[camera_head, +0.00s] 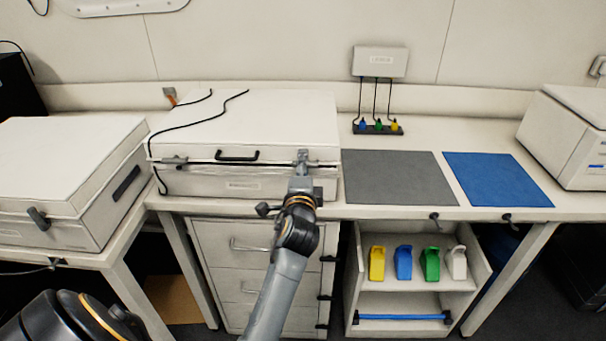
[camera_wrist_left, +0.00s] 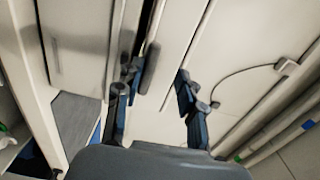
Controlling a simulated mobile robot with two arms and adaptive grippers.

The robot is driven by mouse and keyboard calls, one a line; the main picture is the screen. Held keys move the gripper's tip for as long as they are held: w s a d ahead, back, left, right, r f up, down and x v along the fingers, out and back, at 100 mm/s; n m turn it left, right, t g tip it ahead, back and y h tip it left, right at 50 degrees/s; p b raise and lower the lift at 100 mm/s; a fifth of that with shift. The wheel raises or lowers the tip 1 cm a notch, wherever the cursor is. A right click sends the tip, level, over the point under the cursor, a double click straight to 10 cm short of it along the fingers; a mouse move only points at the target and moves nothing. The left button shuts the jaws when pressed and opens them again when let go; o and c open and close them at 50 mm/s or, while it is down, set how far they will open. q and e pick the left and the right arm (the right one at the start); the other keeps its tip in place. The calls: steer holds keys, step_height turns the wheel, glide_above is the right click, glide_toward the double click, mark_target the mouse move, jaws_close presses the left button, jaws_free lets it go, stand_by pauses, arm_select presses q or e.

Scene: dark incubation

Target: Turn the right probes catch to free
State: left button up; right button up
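A white box (camera_head: 250,120) with a black lid handle (camera_head: 237,156) stands on the bench, a black cable across its lid. A small grey catch (camera_head: 174,161) sits at its front left. My left gripper (camera_head: 302,160) is at the box's front right edge and covers the right catch there. In the left wrist view the two fingers of my left gripper (camera_wrist_left: 155,85) stand apart, beside the box's dark seam. A dark grey bar (camera_wrist_left: 150,66) shows between them, close to one finger; I cannot tell whether they touch. My right gripper is out of view.
Another white box (camera_head: 60,180) stands at left. Right of the box lie a grey mat (camera_head: 390,178) and a blue mat (camera_head: 497,180). A rack (camera_head: 378,129) with coloured plugs stands behind. A shelf cart (camera_head: 415,298) and drawers (camera_head: 240,270) are below the bench.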

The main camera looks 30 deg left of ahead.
arm_select(q)
step_height(320, 180, up, 8)
steer(key=shift+f, duration=0.2)
steer(key=p+v, duration=0.1)
steer(key=v, duration=1.5)
steer(key=shift+p, duration=0.3)
stand_by(0.9)
steer(key=shift+f, duration=0.1)
steer(key=shift+s+f, duration=0.1)
